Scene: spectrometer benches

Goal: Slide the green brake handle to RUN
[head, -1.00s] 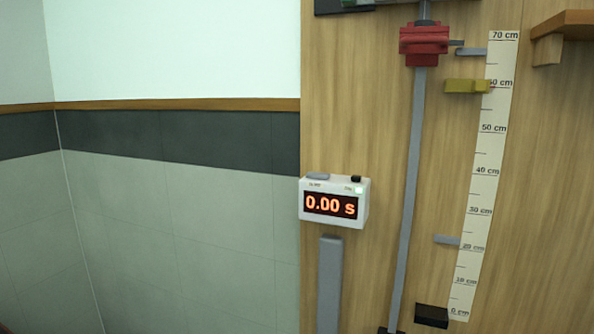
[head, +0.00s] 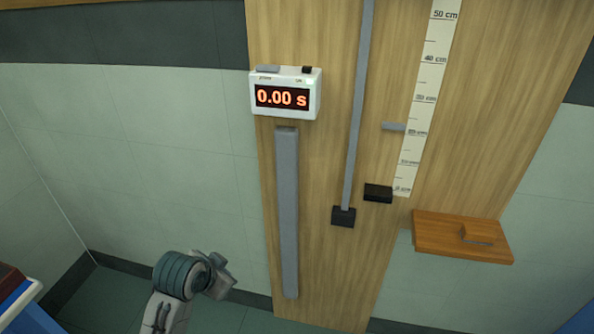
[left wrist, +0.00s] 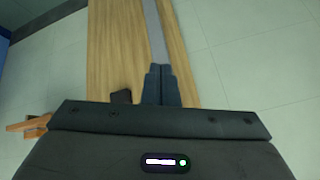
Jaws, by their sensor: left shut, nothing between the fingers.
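The green brake handle is not in either view now. The timer (head: 286,95), a white box reading 0.00 s, is mounted on the wooden board (head: 325,180). A grey rail (head: 357,100) runs down the board to a black foot (head: 343,217). My left gripper (left wrist: 162,70) is shut and empty in the left wrist view, its fingertips in front of the board. In the head view a part of my left arm shows at the lower left, apart from the board. My right gripper is not in view.
A white scale (head: 427,85) runs beside the rail, with a grey tab (head: 394,127) and a black block (head: 378,193) near its lower end. A wooden shelf (head: 460,238) juts out at the lower right. A grey vertical strip (head: 287,210) is below the timer.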

